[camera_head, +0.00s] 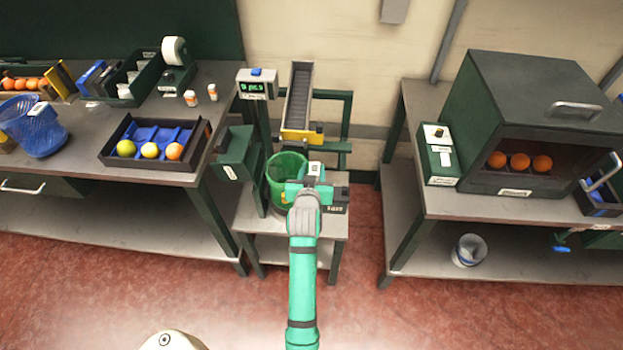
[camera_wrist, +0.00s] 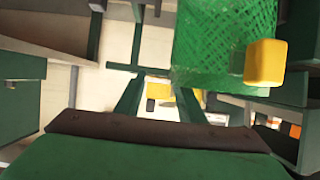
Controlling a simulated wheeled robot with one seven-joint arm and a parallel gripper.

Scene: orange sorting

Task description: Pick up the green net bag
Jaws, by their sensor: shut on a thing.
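The green net bag (camera_head: 287,166) is an open, round-mouthed mesh container on the small stand below the chute in the head view. My gripper (camera_head: 303,182) is at the bag's right front side and is shut on it. The gripped part is hidden behind my gripper and wrist. In the wrist view, the bag's green mesh (camera_wrist: 222,45) fills the upper right, close to the camera.
The chute (camera_head: 298,92) rises behind the bag, beside a counter display (camera_head: 257,84). A left bench holds a fruit tray (camera_head: 110,157) and a blue basket (camera_head: 33,128). A dark cabinet (camera_head: 540,115) stands on the right bench.

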